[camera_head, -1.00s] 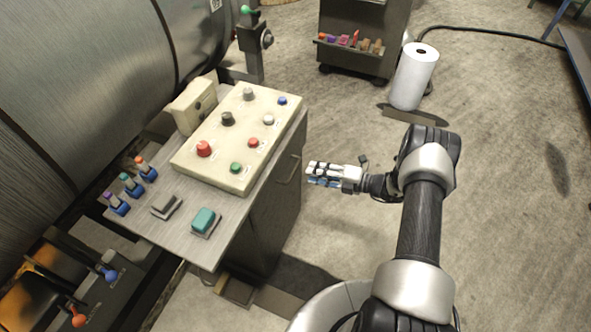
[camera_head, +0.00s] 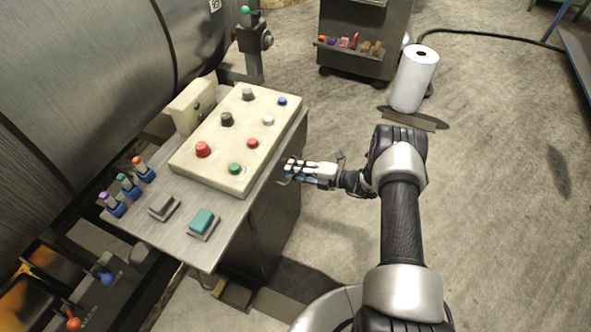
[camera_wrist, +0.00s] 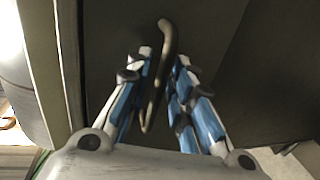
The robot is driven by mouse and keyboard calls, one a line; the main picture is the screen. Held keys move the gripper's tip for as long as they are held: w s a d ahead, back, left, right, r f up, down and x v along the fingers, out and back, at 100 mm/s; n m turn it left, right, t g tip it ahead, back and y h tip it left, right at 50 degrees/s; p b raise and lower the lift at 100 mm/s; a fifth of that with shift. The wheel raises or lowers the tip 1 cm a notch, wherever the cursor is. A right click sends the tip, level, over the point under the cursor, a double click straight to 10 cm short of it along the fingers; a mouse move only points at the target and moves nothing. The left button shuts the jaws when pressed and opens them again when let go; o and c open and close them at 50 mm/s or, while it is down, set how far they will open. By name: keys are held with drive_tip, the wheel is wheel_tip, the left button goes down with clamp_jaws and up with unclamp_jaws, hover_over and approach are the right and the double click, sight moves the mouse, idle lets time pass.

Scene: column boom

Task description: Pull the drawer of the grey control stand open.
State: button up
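The grey control stand (camera_head: 262,232) has a steel top with a cream button panel. Its dark drawer front (camera_wrist: 215,40) fills much of the wrist view. A bar handle (camera_wrist: 160,70) stands out from that front and runs between the two fingers of my gripper (camera_wrist: 160,72). The fingers are apart, one on each side of the handle, with a visible gap on the right side. In the head view my gripper (camera_head: 290,170) is at the side of the stand, just below the top's edge, and covers most of the handle. The drawer looks closed.
The cream panel (camera_head: 222,175) with several coloured buttons sits on the stand's top. A white roll (camera_head: 414,80) stands on the floor behind my arm, near a dark cart (camera_head: 362,62). The floor right of the stand is open.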

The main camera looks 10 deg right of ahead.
clamp_jaws()
idle(0.3)
drive_tip(key=shift+d, duration=0.1)
